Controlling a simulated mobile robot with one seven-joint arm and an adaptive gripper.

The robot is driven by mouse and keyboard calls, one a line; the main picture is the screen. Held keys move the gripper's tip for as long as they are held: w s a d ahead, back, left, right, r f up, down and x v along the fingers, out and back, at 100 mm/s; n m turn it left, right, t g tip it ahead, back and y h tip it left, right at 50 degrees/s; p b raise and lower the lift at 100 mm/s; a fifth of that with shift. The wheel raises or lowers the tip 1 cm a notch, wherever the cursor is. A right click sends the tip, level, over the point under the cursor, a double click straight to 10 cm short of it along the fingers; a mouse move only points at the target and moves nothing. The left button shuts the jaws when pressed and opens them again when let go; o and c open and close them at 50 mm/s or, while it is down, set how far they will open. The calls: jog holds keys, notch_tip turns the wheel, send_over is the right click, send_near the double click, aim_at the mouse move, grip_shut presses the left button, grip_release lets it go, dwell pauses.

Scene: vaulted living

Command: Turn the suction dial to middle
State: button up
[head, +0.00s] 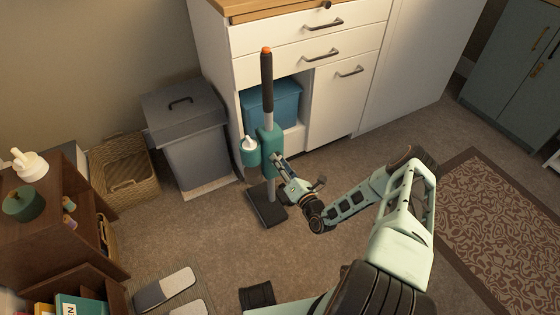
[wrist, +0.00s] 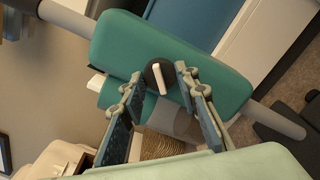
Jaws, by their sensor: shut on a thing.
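The upright vacuum (head: 269,134) has a teal body, a dark handle with an orange tip and a flat dark floor head (head: 266,207). It stands in front of the white cabinet. Its teal body (wrist: 130,42) lies slantwise across the wrist view. The suction dial (wrist: 158,77) is a round black knob with a white pointer bar, on the face of that body. My gripper (wrist: 159,74) is shut on the dial, one finger on each side of it. In the head view my gripper (head: 278,160) reaches the vacuum from the right and hides the dial.
A grey lidded bin (head: 187,135) and a wicker basket (head: 124,170) stand left of the vacuum. A blue bin (head: 285,101) sits in the white cabinet (head: 350,110) behind it. Slippers (head: 165,288) lie at lower left. A patterned rug (head: 490,220) is at right.

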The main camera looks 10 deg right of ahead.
aim_at(274, 137)
jog(key=n+p, duration=0.4)
jog(key=n, duration=0.5)
jog(key=shift+n, duration=0.3)
dwell(0.5)
jog(key=o, duration=1.2)
jog(key=shift+c, duration=0.2)
jog(key=shift+r, duration=0.1)
notch_tip(274, 137, up, 10)
jog(key=shift+f, duration=0.15)
jog(key=shift+a, duration=0.1)
